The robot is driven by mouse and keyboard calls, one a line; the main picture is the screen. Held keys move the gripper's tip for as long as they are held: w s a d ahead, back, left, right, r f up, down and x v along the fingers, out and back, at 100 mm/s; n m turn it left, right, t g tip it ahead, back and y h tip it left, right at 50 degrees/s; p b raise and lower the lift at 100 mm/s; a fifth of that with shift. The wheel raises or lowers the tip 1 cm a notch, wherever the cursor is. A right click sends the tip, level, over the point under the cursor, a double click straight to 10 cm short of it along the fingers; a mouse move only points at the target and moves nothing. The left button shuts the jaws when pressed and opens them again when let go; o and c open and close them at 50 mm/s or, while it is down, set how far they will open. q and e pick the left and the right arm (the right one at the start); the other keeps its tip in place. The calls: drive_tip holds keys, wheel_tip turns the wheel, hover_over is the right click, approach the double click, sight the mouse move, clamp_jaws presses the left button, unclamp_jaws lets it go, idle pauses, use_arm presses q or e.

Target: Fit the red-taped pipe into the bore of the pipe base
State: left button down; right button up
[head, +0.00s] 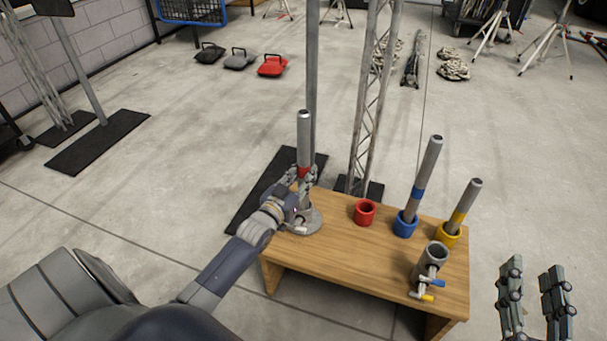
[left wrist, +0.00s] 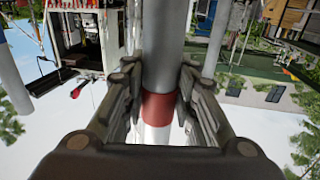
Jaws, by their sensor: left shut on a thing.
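The red-taped pipe (head: 303,135) is a grey tube standing about upright at the left end of the wooden table. My left gripper (head: 302,180) is shut on it around the red tape band, which also shows between the fingers in the left wrist view (left wrist: 158,106). A round grey flange, seemingly the pipe base (head: 312,224), lies on the table directly below. The hand hides the pipe's lower end and the bore, so I cannot tell whether the pipe is inside it. My right gripper (head: 535,300) is open and empty, off the table's right side.
On the wooden table (head: 345,245) stand an empty red cup (head: 365,212), a blue cup (head: 405,224) with a blue-taped pipe (head: 428,165), and a yellow cup (head: 448,234) with a yellow-taped pipe (head: 468,200). A grey clamp tube (head: 431,257) stands at the front right.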

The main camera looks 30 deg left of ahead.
use_arm(q)
drive_tip(key=shift+f+b, duration=0.5)
drive_tip(key=shift+f, duration=0.2)
drive_tip(key=shift+f+b, duration=0.55)
drive_tip(key=shift+f, duration=0.25)
use_arm(e)
drive_tip(key=s+r+t+y, duration=0.1)
drive_tip(key=s+r+t, duration=0.2)
drive_tip(key=r, duration=0.6)
drive_tip(key=shift+s+a+t+y, duration=0.2)
drive_tip(key=shift+t+y, duration=0.2)
drive_tip(key=shift+t, duration=0.9)
drive_tip(key=shift+r, duration=0.2)
use_arm(q)
drive_tip(key=shift+f, duration=0.3)
use_arm(e)
drive_tip(key=shift+s+r+t, duration=0.4)
drive_tip(key=shift+s+t, duration=0.05)
drive_tip(key=shift+t, duration=0.05)
use_arm(q)
drive_tip(key=c, duration=1.2)
unclamp_jaws()
drive_tip(key=shift+f, duration=0.15)
drive_tip(key=s, duration=1.2)
drive_tip(key=shift+d, duration=0.45)
